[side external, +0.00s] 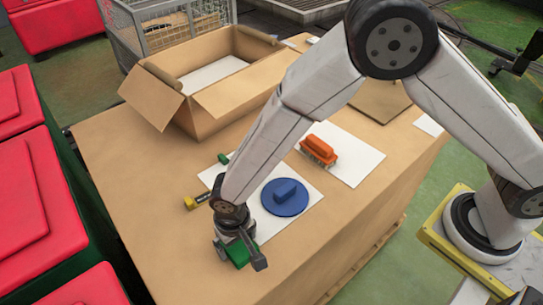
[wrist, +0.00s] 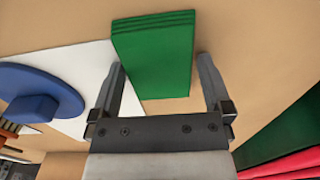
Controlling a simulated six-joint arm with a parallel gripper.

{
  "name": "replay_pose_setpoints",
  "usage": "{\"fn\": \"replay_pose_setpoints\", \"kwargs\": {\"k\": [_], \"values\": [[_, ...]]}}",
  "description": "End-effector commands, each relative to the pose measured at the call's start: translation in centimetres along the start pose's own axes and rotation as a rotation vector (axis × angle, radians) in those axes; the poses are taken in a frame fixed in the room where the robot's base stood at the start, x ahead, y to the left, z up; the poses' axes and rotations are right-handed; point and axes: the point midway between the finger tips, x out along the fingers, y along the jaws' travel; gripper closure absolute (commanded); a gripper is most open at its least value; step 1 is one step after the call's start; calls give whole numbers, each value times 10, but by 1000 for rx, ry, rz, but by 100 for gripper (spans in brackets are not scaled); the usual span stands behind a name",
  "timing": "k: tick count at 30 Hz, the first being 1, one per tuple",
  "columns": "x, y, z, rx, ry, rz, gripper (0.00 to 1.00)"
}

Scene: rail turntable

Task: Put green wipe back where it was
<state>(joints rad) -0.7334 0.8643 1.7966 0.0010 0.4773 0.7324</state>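The green wipe is a thick, layered, folded pad. In the wrist view the green wipe (wrist: 158,58) lies between the two fingertips of my gripper (wrist: 160,75), which stand wide apart on either side of it. Both tips look very close to its edges; whether they press on it cannot be told. In the side view the wipe (side external: 236,252) shows partly under my gripper (side external: 240,256), low at the near edge of a white sheet (side external: 267,226). Whether it rests on the surface or is slightly raised is unclear.
A blue round piece with a block handle (side external: 284,197) lies on the white sheet. An orange-topped brush (side external: 318,151) stands on another sheet (side external: 358,166). A yellow-and-black item (side external: 196,200) and a small green object (side external: 223,158) lie nearby. An open cardboard box (side external: 215,118) stands behind. The cardboard surface left of my gripper is clear.

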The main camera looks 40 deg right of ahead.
Motion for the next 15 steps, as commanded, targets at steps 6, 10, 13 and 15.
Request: {"fn": "replay_pose_setpoints", "kwargs": {"k": [6, 10, 13, 15], "values": [[-1, 0, 0, 0, 0, 0, 0], [-5, 0, 0, 0, 0, 0, 0], [-11, 0, 0, 0, 1, -1, 0], [-17, 0, 0, 0, 1, -1, 0]]}}
